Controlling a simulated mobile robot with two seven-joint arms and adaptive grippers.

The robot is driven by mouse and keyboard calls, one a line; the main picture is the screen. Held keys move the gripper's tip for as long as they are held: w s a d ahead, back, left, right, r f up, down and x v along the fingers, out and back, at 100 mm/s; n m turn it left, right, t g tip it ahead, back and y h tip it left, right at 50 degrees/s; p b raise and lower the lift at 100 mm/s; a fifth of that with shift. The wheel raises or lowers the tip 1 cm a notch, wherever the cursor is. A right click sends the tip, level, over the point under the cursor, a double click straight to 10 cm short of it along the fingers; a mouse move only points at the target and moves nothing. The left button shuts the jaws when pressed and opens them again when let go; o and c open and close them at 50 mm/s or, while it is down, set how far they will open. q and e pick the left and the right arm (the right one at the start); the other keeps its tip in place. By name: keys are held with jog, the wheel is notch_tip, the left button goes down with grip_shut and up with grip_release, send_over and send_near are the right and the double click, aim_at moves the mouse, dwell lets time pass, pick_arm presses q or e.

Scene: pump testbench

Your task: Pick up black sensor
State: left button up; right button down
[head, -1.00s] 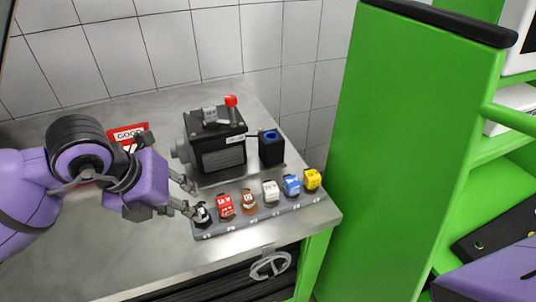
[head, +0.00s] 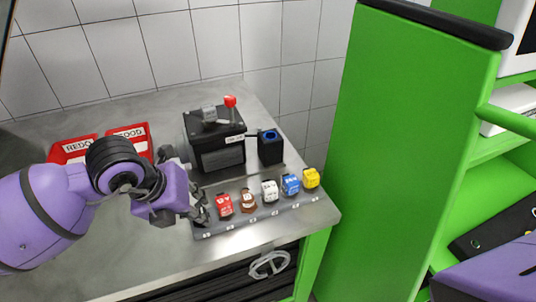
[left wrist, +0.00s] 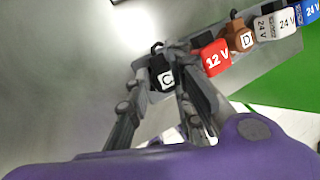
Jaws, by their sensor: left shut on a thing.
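The black sensor, a small dark block with a white C label, shows in the left wrist view (left wrist: 161,75) between my left gripper's fingers. My left gripper (head: 201,208) is at the left end of the grey sensor rack (head: 268,218), its fingers shut on the black sensor. In the head view the fingers mostly hide that sensor. I cannot tell whether it still touches the rack. My right gripper is not in view.
Red (head: 225,203), brown (head: 248,200), white (head: 270,191), blue (head: 290,185) and yellow (head: 311,178) blocks stand in the rack to the right. Behind are a dark pump (head: 215,140) and a black box with a blue opening (head: 271,147).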

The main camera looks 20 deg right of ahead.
pick_arm(q)
jog(key=shift+r, duration=0.15)
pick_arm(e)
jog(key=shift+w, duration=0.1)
pick_arm(q)
jog(key=shift+r, duration=0.55)
jog(key=s+d+r, duration=0.3)
jog(key=r, duration=0.4)
jog(key=shift+d+r, duration=0.15)
jog(key=s+d+r, duration=0.1)
jog(key=s, duration=0.1)
jog(key=s+d+r, duration=0.1)
jog(key=s+d, duration=0.1)
jog(key=s+d+r, duration=0.1)
jog(key=s+d, duration=0.1)
jog(key=shift+s+d+r, duration=0.1)
jog(key=shift+d+r, duration=0.15)
jog(key=shift+r, duration=0.15)
jog(key=shift+c, duration=0.2)
jog(key=shift+s+d+r, duration=0.25)
jog(key=shift+s+d, duration=0.2)
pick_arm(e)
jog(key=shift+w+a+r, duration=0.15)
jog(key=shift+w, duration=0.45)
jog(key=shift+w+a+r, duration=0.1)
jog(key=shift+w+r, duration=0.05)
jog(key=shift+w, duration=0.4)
